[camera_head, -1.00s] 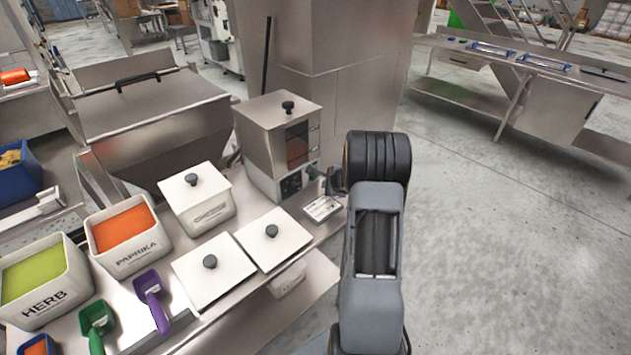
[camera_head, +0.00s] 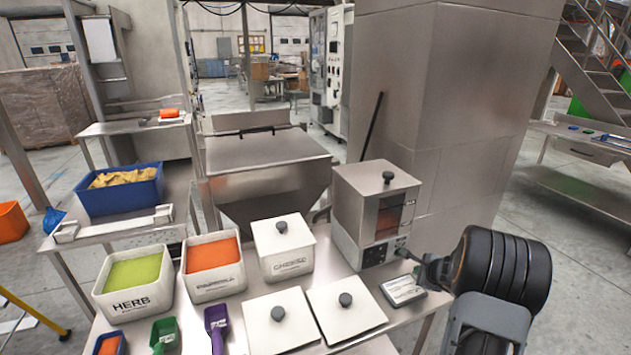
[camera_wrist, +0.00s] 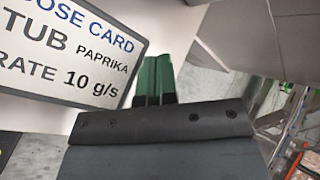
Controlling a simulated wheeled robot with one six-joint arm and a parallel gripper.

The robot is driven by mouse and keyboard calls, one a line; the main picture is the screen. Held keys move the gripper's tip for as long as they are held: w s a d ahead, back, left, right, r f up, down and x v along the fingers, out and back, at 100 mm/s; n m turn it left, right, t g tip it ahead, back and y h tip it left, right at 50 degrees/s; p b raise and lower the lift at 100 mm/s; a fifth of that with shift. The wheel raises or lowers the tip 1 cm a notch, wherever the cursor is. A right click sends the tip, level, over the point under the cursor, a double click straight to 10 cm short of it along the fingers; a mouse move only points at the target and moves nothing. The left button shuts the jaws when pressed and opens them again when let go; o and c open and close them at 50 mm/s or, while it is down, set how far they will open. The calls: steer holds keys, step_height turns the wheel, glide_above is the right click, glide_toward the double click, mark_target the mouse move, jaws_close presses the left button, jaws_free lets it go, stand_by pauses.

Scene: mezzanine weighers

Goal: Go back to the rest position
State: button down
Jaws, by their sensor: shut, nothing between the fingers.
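My gripper (camera_wrist: 155,82) shows in the wrist view as two green fingers, side by side and closed together, with nothing between them. The wrist view also shows a dose card (camera_wrist: 70,50) at upper left, reading "TUB PAPRIKA" and "RATE 10 g/s". In the head view my arm is at the lower right, bent beside the worktable's right end. A small card stand (camera_head: 403,290) lies on the table just left of it. The gripper end near the card is small and partly hidden there.
A steel dispenser (camera_head: 376,215) stands behind the card. Open floor lies to the right.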

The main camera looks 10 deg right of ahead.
steer(key=a+r+n, duration=0.1)
steer(key=a+r, duration=0.1)
steer(key=a+r+n+y, duration=0.1)
steer(key=a+r+n, duration=0.1)
steer(key=a, duration=0.1)
steer(key=a+r+n+y, duration=0.1)
steer(key=a+r, duration=0.1)
steer(key=a, duration=0.1)
steer(key=shift+w+a+r+n+p, duration=0.1)
steer(key=shift+n+p, duration=0.2)
steer(key=shift+p, duration=0.05)
steer(key=s+a+r+n+g+p, duration=0.1)
steer(key=s+a+r+n, duration=0.25)
steer(key=a, duration=0.25)
steer(key=s+a+r+n+g+y, duration=0.1)
steer(key=s+a+r+n+g, duration=0.1)
steer(key=s+a+r+n, duration=0.25)
steer(key=s+a+r+n+g+p, duration=0.1)
steer(key=s+a+n, duration=0.25)
steer(key=a, duration=0.35)
steer(key=s+a+r+n+g+h, duration=0.1)
steer(key=s+a+r+n+h, duration=0.1)
steer(key=s+n, duration=0.6)
steer(key=s, duration=0.3)
steer(key=shift+r+h, duration=0.2)
steer(key=shift+h, duration=0.2)
